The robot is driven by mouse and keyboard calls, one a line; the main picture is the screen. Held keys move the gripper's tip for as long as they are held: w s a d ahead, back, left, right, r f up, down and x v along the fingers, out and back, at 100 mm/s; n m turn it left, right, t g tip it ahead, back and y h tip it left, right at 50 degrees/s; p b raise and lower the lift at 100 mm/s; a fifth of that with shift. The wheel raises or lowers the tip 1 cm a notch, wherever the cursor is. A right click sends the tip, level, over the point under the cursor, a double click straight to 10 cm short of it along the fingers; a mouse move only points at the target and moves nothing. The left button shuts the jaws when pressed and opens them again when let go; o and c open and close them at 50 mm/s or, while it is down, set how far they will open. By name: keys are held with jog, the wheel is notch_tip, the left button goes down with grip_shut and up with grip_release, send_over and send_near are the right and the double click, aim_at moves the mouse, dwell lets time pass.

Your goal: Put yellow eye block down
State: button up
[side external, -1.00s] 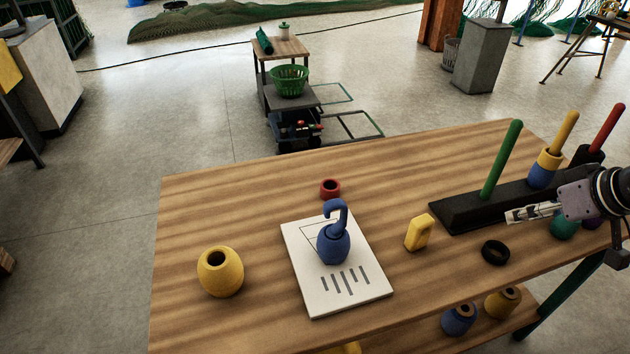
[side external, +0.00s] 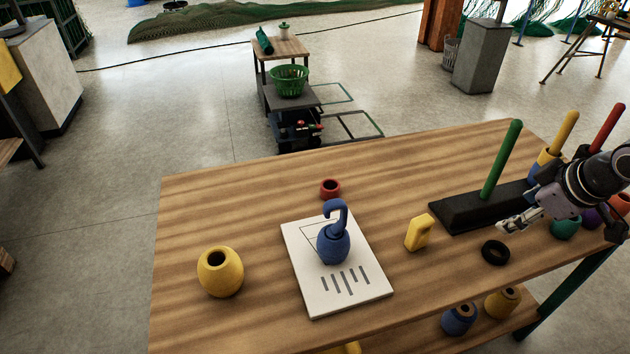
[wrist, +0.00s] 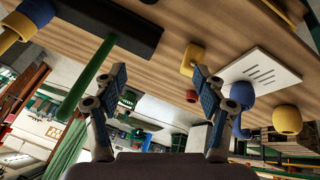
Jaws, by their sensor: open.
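The yellow eye block (side external: 418,232) stands on the wooden table, right of the white sheet, with nothing holding it. It also shows in the wrist view (wrist: 191,60), beyond my fingertips. My gripper (side external: 508,225) is at the right of the table, above the black ring and beside the black rack. In the wrist view my gripper (wrist: 160,78) has its two fingers wide apart with nothing between them. It is apart from the yellow eye block.
A black rack (side external: 455,211) holds green, yellow and red posts. A black ring (side external: 495,252) lies near my gripper. A blue float with a hook (side external: 333,246) stands on the white sheet (side external: 362,297). The table's far middle is clear.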

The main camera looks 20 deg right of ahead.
jog(key=w+a+f+n+g+h, duration=0.1)
jog(key=w+a+f+n+h, duration=0.15)
jog(key=w+n, duration=0.3)
jog(key=n+t+h, duration=0.3)
jog(key=n+h, duration=0.5)
jog(key=n, duration=0.6)
send_near(418, 227)
jog(key=w+d, duration=0.2)
jog(key=x, duration=0.7)
jog(key=f+x, duration=0.1)
jog(key=x, duration=0.2)
jog(key=shift+s+d, duration=0.15)
jog(key=shift+s, duration=0.1)
jog(key=shift+c, duration=0.3)
grip_shut()
